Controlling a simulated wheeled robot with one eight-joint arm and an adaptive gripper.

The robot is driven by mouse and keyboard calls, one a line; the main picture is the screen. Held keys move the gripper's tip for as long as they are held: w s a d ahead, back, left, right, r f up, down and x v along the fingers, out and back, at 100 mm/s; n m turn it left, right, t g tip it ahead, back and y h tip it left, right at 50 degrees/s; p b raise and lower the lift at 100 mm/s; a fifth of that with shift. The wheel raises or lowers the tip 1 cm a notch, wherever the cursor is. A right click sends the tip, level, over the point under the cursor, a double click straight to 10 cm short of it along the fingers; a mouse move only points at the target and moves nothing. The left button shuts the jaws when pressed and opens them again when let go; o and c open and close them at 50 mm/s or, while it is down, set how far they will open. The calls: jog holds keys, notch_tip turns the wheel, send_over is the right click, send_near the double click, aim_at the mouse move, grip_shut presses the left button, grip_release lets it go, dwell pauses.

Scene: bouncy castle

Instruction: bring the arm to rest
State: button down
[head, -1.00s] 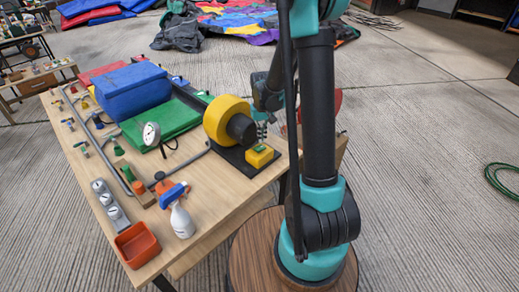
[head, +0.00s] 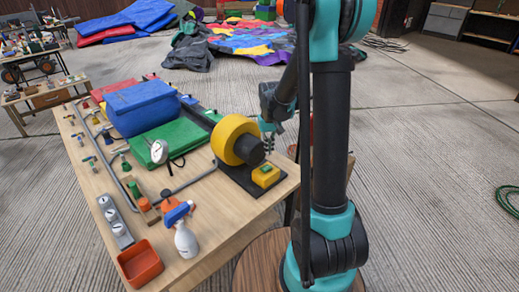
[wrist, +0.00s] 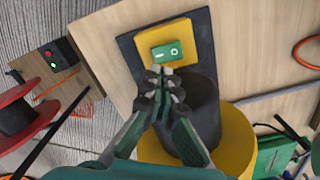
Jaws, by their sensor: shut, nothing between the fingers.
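My gripper (wrist: 163,80) is shut and empty in the wrist view. Its fingertips show in front of a yellow switch box (wrist: 178,30) with a green rocker switch (wrist: 166,52); I cannot tell whether they touch it. In the head view my gripper (head: 268,144) is small and partly hidden, close to the yellow blower (head: 229,136) and above its yellow switch box (head: 266,178). My arm stands upright at the right of the workbench, its forearm reaching down behind the upper link.
The wooden workbench (head: 207,212) holds a blue foam block (head: 140,105), a green mat (head: 172,140), a gauge (head: 158,151), a spray bottle (head: 186,238) and an orange tray (head: 139,262). A red reel (wrist: 25,115) stands beside the bench. Open floor lies to the right.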

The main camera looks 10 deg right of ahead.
jog(key=s+d+r+t, duration=0.1)
jog(key=s+d+t, duration=0.1)
jog(key=s, duration=0.9)
jog(key=s+d+r+m+t, duration=0.1)
jog(key=s+d+t, duration=0.1)
jog(key=s, duration=0.9)
